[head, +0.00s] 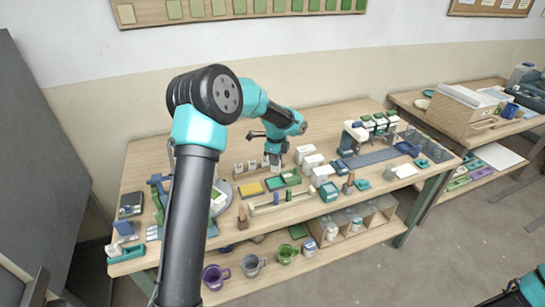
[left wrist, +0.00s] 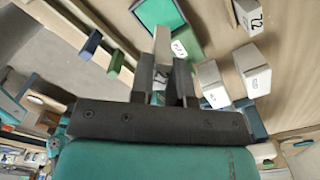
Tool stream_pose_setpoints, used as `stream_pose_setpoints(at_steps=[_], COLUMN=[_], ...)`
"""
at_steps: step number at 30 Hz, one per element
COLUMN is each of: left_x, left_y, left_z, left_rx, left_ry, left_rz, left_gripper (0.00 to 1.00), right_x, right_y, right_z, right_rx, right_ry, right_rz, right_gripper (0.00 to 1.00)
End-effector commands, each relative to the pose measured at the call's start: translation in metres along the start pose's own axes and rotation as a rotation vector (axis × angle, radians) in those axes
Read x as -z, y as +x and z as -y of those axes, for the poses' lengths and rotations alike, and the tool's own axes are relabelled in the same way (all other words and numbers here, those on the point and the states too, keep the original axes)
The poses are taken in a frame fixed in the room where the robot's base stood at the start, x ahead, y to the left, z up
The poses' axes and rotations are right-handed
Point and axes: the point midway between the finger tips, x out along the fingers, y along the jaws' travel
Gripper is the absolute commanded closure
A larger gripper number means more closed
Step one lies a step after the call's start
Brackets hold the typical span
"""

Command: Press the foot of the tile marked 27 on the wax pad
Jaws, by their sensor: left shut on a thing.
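My left gripper (head: 273,158) is over the middle of the table, behind the small coloured pads. In the left wrist view the gripper (left wrist: 163,84) is shut on a narrow pale tile (left wrist: 162,46), which stands out beyond the fingertips. A dark mark shows on the tile between the fingers, but I cannot read its number. A yellow pad (head: 250,188) and a green pad (head: 282,180) lie in front of the gripper; the green pad shows in the left wrist view (left wrist: 160,14), apart from the tile. Which one is the wax pad I cannot tell. My right gripper is out of view.
Small pale tiles (head: 238,168) stand left of the gripper. White blocks (head: 313,162) stand to its right; they bear labels in the left wrist view (left wrist: 253,68). A long wooden rack (head: 270,205) lies in front. Mugs (head: 252,265) stand on the lower shelf.

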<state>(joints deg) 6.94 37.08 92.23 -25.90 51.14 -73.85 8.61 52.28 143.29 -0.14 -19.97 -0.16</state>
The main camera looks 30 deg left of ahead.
Motion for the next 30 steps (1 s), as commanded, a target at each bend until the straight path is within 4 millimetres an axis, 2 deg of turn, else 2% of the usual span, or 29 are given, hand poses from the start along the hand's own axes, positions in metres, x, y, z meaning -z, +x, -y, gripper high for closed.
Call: stream_pose_setpoints(at_steps=[11,30], left_x=[-0.001,0.000], left_y=[0.004,0.045], left_z=[0.000,0.000], left_rx=[-0.001,0.000], left_ry=[-0.002,-0.002], left_rz=[0.000,0.000], left_gripper=[1.00,1.00], right_x=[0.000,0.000], right_y=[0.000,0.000], right_z=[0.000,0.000], right_rx=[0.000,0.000], right_ry=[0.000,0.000], right_rz=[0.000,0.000], right_gripper=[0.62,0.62])
